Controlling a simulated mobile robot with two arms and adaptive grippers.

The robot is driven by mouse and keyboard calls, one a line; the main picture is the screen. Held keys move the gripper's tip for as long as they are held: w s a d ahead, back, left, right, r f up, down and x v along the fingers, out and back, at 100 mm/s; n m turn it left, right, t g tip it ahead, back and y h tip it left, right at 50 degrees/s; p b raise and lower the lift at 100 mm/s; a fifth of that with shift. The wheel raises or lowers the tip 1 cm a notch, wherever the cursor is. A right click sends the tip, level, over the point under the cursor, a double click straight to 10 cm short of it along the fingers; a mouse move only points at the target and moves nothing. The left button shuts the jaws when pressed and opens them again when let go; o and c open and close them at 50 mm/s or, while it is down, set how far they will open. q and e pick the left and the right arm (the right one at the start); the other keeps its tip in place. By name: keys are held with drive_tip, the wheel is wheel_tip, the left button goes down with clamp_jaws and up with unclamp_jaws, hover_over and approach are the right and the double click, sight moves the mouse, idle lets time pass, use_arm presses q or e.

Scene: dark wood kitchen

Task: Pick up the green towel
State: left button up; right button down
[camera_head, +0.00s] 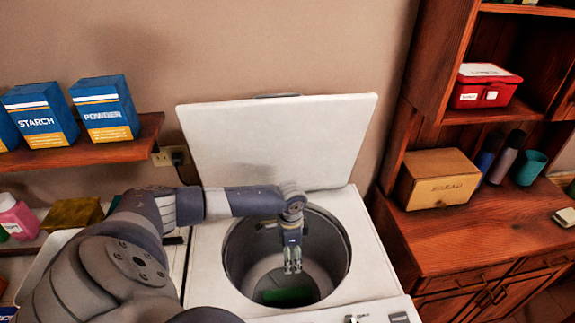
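The green towel (288,297) lies at the bottom of the round drum of a white top-loading washing machine (205,270). Only part of it shows; the drum's front rim cuts off the rest. My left gripper (292,268) points down inside the drum opening, above the towel and apart from it. Its fingers look close together, but I cannot tell how far they are open. Nothing shows between them. My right gripper is not in view.
The machine's white lid (280,140) stands open behind the drum. A wooden shelf (90,150) with starch and powder boxes is at the left. A wooden cabinet (470,230) with a bread box (437,180) and a red case (485,88) stands at the right.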

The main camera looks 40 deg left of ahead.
use_arm(q)
drive_tip(key=b, duration=1.4)
hover_over(289, 292)
wheel_tip(289, 292, down, 16)
drive_tip(key=f, duration=0.7)
drive_tip(key=shift+s+d+f, duration=0.1)
drive_tip(key=shift+d, duration=0.15)
drive_tip(key=shift+a+f+b, duration=0.15)
drive_tip(key=shift+f+b, duration=0.2)
drive_tip(key=shift+f, duration=1.9)
drive_tip(key=c, duration=1.2)
